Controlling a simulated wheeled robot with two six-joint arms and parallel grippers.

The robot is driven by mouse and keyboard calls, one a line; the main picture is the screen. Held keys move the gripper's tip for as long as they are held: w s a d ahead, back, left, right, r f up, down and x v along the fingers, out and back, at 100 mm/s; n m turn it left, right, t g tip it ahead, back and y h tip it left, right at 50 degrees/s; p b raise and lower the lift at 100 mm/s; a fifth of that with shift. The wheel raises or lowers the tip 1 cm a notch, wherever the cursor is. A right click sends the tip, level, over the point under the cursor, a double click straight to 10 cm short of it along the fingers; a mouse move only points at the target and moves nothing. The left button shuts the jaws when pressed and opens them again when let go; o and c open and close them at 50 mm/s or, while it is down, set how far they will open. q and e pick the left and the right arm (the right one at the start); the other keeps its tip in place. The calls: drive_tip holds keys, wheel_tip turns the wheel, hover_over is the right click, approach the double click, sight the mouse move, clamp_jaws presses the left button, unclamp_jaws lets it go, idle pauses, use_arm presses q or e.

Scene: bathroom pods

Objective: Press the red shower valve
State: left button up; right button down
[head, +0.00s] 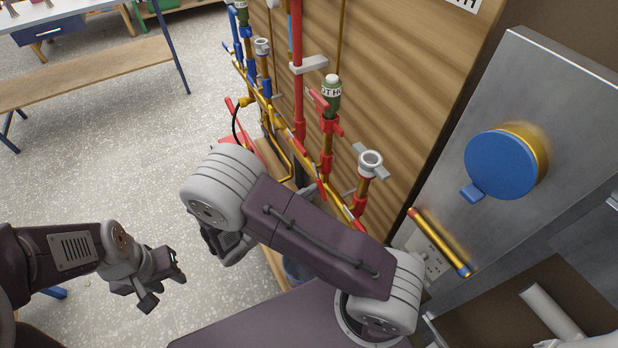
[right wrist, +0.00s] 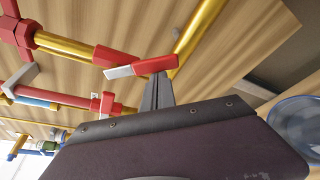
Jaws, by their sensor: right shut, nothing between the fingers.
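In the right wrist view, a red valve handle (right wrist: 154,66) with a pale flat end (right wrist: 118,72) sits on a red fitting of a brass pipe. My right gripper (right wrist: 158,80) is shut and empty, with its fingertips right at the underside of this handle. I cannot tell whether they touch it. In the head view, red levers show on the pipework, one upper (head: 319,99) and one lower (head: 321,190); which one the wrist view shows is unclear. My left gripper (head: 164,281) is open and empty above the floor.
Red and brass pipes (head: 298,75) run along the wooden wall (head: 400,60). A grey panel (head: 520,100) with a blue round dial (head: 500,164) stands at right. A wooden bench (head: 90,75) is at upper left.

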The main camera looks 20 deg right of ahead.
sight(320, 188)
drive_tip(key=s+r+n+g+p, duration=0.1)
drive_tip(key=n+p, duration=0.1)
drive_tip(key=s+r+n+g+p, duration=0.1)
drive_tip(key=p, duration=0.2)
drive_tip(key=s+n+g+p, duration=0.1)
drive_tip(key=n+p, duration=0.1)
drive_tip(key=p, duration=0.1)
drive_tip(key=shift+s+d+r+n+y, duration=0.2)
drive_tip(key=shift+r+n+y, duration=0.1)
drive_tip(key=shift+r+y, duration=0.1)
drive_tip(key=shift+w, duration=0.15)
drive_tip(key=shift+w+r, duration=0.2)
drive_tip(key=shift+w, duration=0.5)
